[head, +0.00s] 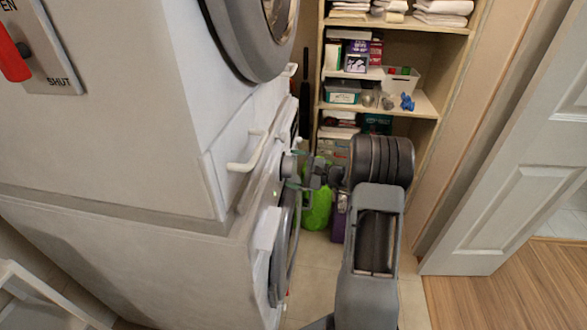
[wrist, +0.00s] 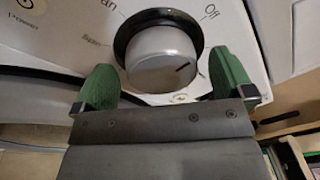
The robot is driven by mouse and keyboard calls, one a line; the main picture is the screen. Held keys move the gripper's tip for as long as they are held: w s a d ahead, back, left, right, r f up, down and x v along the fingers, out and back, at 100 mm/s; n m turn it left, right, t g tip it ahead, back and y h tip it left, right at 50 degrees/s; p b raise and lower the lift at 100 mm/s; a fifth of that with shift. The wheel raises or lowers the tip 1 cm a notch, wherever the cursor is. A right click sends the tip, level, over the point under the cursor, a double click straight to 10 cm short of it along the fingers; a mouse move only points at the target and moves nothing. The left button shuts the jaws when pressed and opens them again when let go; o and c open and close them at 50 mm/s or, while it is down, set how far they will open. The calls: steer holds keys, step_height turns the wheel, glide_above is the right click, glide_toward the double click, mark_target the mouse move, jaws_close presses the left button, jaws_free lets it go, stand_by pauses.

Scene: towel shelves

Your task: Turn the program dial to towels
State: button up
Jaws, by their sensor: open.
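The program dial (wrist: 163,57) is a round silver knob with a dark base ring on the white control panel. A short dark mark on its face points up and to the right, below the word "Off". My gripper (wrist: 164,88) is open, with one green finger on each side of the dial's lower half. I cannot tell whether the fingers touch it. In the head view, the dial (head: 288,165) sticks out from the lower machine's front, with my gripper (head: 297,172) at it. Some panel lettering is cut off or hidden, and I cannot read "towels".
The lower white machine (head: 150,265) has a round door below the panel. A second machine (head: 130,100) with a white handle stands on top. Shelves (head: 425,108) with towels and boxes stand behind. A white door (head: 515,150) is at right. Floor is free at lower right.

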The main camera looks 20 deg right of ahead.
steer(key=shift+w+a, duration=0.15)
steer(key=shift+c, duration=0.3)
steer(key=c, duration=0.9)
steer(key=shift+o, duration=0.2)
steer(key=shift+r, duration=0.1)
